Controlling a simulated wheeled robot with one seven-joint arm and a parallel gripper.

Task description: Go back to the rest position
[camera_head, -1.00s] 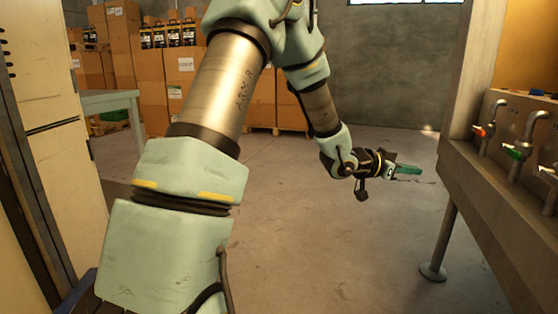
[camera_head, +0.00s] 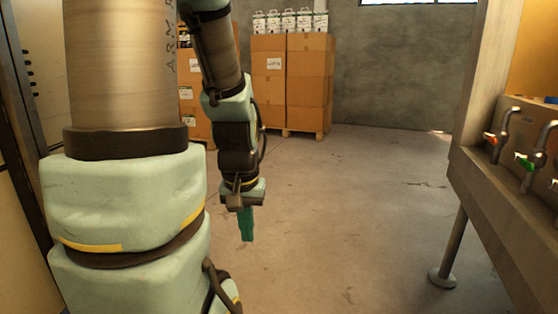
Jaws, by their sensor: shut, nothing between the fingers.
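My gripper (camera_head: 246,225) hangs from my arm a little left of the picture's middle, over bare floor. Its green fingers point down and are closed together, with nothing held between them. My arm rises at the left and bends over toward the middle, with its last links hanging down. The gripper is apart from everything around it.
Stacked cardboard boxes (camera_head: 308,85) with white containers on top stand at the back. The concrete floor (camera_head: 350,215) between is clear.

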